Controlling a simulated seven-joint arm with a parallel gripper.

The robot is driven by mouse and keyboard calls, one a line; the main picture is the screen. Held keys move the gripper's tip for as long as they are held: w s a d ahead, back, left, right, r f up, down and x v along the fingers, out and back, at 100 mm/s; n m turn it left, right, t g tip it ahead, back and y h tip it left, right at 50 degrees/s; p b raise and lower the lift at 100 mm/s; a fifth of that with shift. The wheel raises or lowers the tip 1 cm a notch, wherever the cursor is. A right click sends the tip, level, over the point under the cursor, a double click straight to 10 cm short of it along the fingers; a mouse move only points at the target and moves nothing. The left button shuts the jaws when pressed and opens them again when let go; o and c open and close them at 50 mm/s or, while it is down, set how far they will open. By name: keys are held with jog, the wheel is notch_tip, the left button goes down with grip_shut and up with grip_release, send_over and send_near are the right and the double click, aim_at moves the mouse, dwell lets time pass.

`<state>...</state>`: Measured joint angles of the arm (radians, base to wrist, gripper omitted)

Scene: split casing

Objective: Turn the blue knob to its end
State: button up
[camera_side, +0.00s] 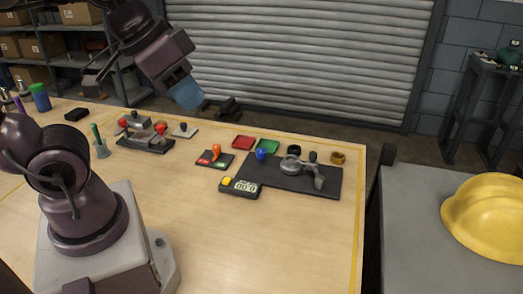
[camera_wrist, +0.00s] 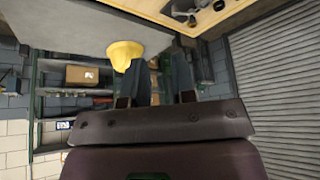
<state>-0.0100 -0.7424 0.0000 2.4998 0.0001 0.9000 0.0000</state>
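The blue knob (camera_side: 261,154) stands upright near the left back edge of a dark plate (camera_side: 258,174) on the wooden table. In the side view its pointer or end marks are too small to make out. My gripper (camera_wrist: 161,75) shows two dark fingers with a clear gap between them and nothing held. In the side view my gripper (camera_side: 229,107) appears small and dark, raised behind the knob and to its left, well apart from it. The wrist view does not clearly show the blue knob.
On the dark plate sits a grey metal casing (camera_side: 292,166) with a lever. A timer (camera_side: 239,188) with a yellow button, a red-levered switch (camera_side: 216,155), red (camera_side: 243,142) and green (camera_side: 268,146) trays lie around it. A yellow helmet (camera_side: 487,215) rests on the right-hand table. The table front is clear.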

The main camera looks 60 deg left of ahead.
jog(key=o, duration=0.5)
jog(key=shift+w+a+f+n+g, duration=0.15)
jog(key=shift+w+a+f+g, duration=0.25)
jog(key=shift+f, duration=0.15)
jog(key=shift+w+a+f+n+g, duration=0.15)
jog(key=shift+w+a+f+g, duration=0.2)
jog(key=shift+f, duration=0.2)
jog(key=shift+o, duration=0.2)
jog(key=n+g, duration=0.4)
jog(key=n, duration=1.7)
send_over(261, 150)
notch_tip(261, 150, down, 18)
notch_tip(261, 150, down, 12)
jog(key=shift+d, duration=0.1)
jog(key=c, duration=0.9)
